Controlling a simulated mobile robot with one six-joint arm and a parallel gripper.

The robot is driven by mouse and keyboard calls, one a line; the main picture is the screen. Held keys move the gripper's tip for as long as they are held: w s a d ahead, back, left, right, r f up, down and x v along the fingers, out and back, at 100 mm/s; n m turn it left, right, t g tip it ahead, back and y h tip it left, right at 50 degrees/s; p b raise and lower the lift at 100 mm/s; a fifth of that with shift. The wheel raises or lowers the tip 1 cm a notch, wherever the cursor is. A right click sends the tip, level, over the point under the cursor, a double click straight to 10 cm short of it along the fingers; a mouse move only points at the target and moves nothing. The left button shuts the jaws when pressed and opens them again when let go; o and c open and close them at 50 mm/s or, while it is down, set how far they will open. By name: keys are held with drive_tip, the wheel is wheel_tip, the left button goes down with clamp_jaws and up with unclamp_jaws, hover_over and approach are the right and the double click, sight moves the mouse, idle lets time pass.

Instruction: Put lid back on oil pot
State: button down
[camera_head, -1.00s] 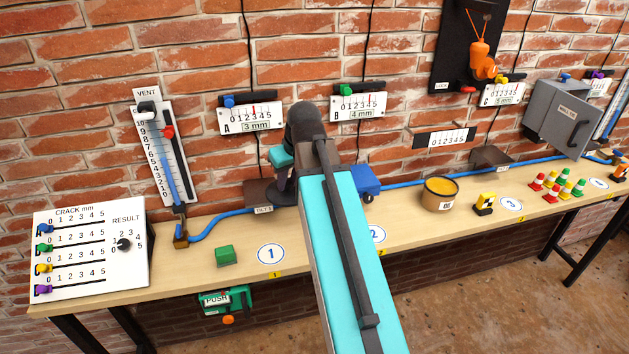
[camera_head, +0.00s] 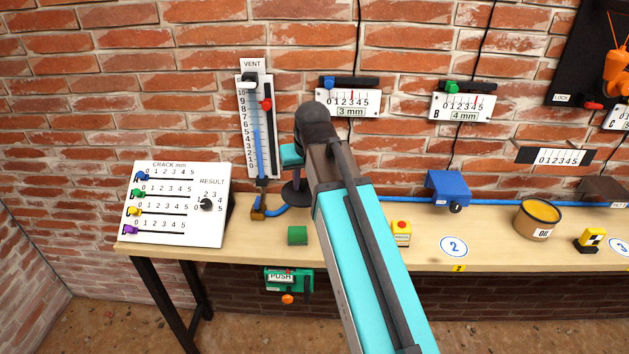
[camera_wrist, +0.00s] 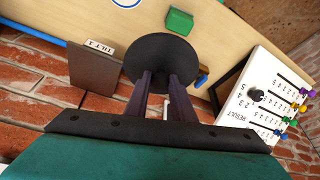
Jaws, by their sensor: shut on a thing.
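The oil pot (camera_head: 538,219) is a brown tub with a white label and an open top showing yellow-brown contents. It stands on the bench at the right of the head view. My gripper (camera_wrist: 164,84) is shut on a dark round lid (camera_wrist: 160,58), whose flat disc faces the wrist camera beyond the fingers. In the head view, my gripper (camera_head: 295,175) and the lid (camera_head: 294,194) are above the bench near the vent gauge, well left of the pot. The grip point itself is hard to make out.
The wooden bench (camera_head: 350,250) runs along the brick wall. A green block (camera_head: 297,236), a yellow block with a red button (camera_head: 401,233), a blue box (camera_head: 447,187) and a yellow-black block (camera_head: 590,240) stand on it. The vent gauge (camera_head: 258,125) and crack board (camera_head: 178,205) are at left.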

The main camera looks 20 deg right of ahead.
sight(303, 193)
drive_tip(key=shift+a+f+b, duration=0.15)
drive_tip(key=shift+f+b, duration=0.95)
drive_tip(key=shift+f, duration=0.2)
drive_tip(key=shift+a+f+b, duration=0.1)
drive_tip(key=shift+f+b, duration=0.95)
drive_tip(key=shift+f, duration=0.25)
